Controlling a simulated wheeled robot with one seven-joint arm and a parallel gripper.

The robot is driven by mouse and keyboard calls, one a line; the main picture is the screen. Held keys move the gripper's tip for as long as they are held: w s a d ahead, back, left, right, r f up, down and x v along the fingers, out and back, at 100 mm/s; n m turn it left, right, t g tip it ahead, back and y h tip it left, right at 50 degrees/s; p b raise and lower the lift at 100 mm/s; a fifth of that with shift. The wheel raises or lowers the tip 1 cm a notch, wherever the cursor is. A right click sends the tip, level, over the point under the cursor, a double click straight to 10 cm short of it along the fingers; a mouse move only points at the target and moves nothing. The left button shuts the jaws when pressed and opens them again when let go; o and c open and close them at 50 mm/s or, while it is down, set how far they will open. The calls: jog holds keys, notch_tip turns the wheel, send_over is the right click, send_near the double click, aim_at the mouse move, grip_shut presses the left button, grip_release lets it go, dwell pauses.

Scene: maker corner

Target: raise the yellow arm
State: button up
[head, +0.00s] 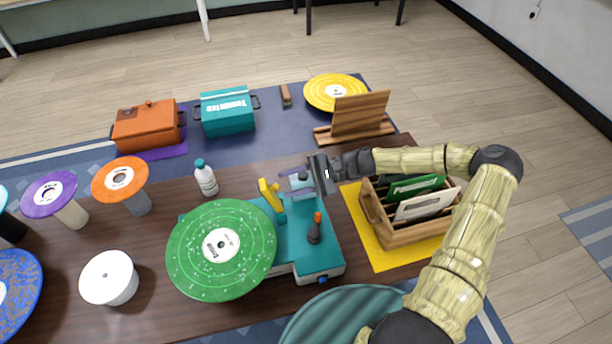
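The yellow arm (270,196) is a short yellow piece on the teal player (322,262). It stands at the right edge of the green speckled record (194,254), which has a white label. My gripper (291,182) is dark grey and reaches in from the right, just to the right of the yellow arm and above the back of the player. It looks apart from the yellow arm, but the depth is hard to judge. Its fingers are small and partly hidden, so their opening is unclear. A dark lever with an orange tip (315,228) stands on the player.
A wooden record crate (405,237) stands on a yellow mat (381,258) at right. A white bottle (206,180) stands behind the player. Orange and purple discs on stands (120,179) (49,193) and a white round pot (109,279) are at left. Bare wood shows around the bottle.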

jog(key=b+v, duration=0.3)
jog(key=v, duration=1.4)
jog(key=shift+d+b, duration=0.2)
jog(key=shift+b, duration=0.15)
jog(key=s+a+f+n+g+h, duration=0.1)
jog(key=s+a+f+n+h, duration=0.15)
jog(key=s+a+h, duration=0.5)
jog(key=s+d+r+n+t+h+p, duration=0.1)
jog(key=s+d+r+n+t+h, duration=0.1)
jog(key=s+d+r+t+h, duration=0.1)
jog(key=s+d+r+n+t+h+p, duration=0.1)
jog(key=s+d+r+n+t+h, duration=0.1)
jog(key=s+r+h, duration=0.4)
jog(key=shift+s+d+r+t, duration=0.45)
jog(key=shift+d+r+t, duration=0.05)
jog(key=shift+t, duration=0.5)
